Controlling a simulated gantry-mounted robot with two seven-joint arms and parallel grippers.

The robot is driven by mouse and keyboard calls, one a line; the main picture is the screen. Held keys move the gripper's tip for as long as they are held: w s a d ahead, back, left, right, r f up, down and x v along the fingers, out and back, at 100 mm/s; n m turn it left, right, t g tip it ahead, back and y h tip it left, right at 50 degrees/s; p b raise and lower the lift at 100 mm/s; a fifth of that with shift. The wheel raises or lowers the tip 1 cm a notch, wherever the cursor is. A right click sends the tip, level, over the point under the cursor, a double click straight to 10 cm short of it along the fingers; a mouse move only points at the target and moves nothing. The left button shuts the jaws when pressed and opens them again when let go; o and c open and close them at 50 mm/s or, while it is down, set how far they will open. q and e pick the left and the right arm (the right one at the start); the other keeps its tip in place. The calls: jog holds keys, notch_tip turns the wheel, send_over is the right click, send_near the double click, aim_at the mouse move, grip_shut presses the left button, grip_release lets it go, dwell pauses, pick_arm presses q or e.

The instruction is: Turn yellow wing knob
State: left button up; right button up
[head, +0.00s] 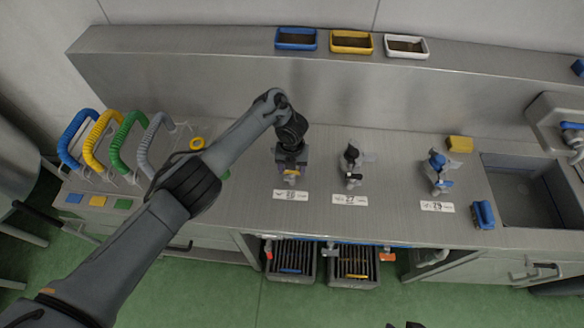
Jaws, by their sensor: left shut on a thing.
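My left gripper (291,158) comes down from the left arm onto the valve fitting above the label "26" (290,195). To the right stand a fitting with a black knob (351,153) and one with a blue knob (438,160).
Coloured hoses (129,132) arch at the left of the steel counter (320,215). A yellow ring (196,143) lies near my forearm. Blue (296,46), yellow (351,49) and white (406,55) bins stand on the back ledge. A yellow block (459,144) and a sink (525,190) are at right.

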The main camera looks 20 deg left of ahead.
pick_arm(q)
jog(key=o, duration=1.1)
jog(key=shift+c, duration=0.2)
jog(key=shift+r, duration=0.15)
notch_tip(320, 180, up, 10)
jog(key=p, duration=1)
jog(key=shift+r, duration=0.25)
